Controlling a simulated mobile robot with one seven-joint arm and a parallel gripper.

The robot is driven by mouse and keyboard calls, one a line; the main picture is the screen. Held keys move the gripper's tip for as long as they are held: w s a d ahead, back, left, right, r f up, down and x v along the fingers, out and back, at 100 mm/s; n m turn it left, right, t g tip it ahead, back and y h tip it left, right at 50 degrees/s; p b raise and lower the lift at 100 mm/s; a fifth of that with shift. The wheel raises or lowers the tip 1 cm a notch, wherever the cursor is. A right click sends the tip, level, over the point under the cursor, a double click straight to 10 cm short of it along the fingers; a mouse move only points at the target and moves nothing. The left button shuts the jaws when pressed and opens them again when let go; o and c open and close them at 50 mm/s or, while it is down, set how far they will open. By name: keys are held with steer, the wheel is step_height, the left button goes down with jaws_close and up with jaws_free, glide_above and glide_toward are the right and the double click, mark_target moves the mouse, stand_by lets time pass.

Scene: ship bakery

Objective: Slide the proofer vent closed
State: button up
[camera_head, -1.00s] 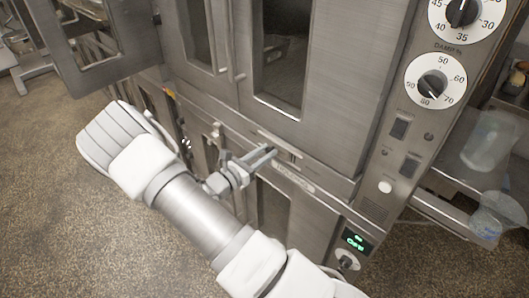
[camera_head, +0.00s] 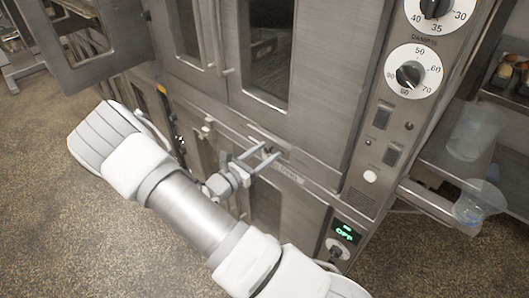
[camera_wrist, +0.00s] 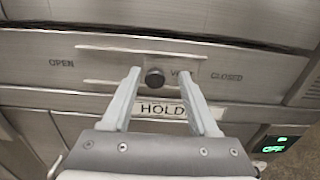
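The proofer vent is a horizontal slotted strip (camera_wrist: 110,49) with a small dark round knob (camera_wrist: 154,77). "OPEN" is printed at its left and "CLOSED" at its right. The knob sits near the middle, beside a "VENT" label partly hidden by a finger. My gripper (camera_wrist: 158,72) is open, with one finger on each side of the knob. I cannot tell whether either finger touches it. In the head view my gripper (camera_head: 268,153) is at the front of the proofer (camera_head: 318,88), at the strip below the upper door.
A "HOLD" label (camera_wrist: 164,109) lies just below the vent. A control panel with dials (camera_head: 412,74) and switches is on the right. A lit green display (camera_head: 345,232) is below it. An open door (camera_head: 88,45) stands at upper left. Clear containers (camera_head: 475,130) rest on a right shelf.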

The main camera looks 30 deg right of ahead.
steer(key=v, duration=1.7)
steer(key=shift+a, duration=0.2)
steer(key=s+d+r+m+g+y, duration=0.5)
steer(key=s+r+m+g+y, duration=0.4)
steer(key=m, duration=0.3)
steer(key=s+a+r+m+t+y, duration=0.1)
steer(key=s+r+m+t+y, duration=0.3)
steer(key=r, duration=0.3)
steer(key=s+a+r+m+t+y, duration=0.2)
steer(key=s+r+m+t+y, duration=0.2)
steer(key=r+m, duration=0.2)
steer(key=shift+a+r, duration=0.15)
steer(key=shift+r, duration=0.3)
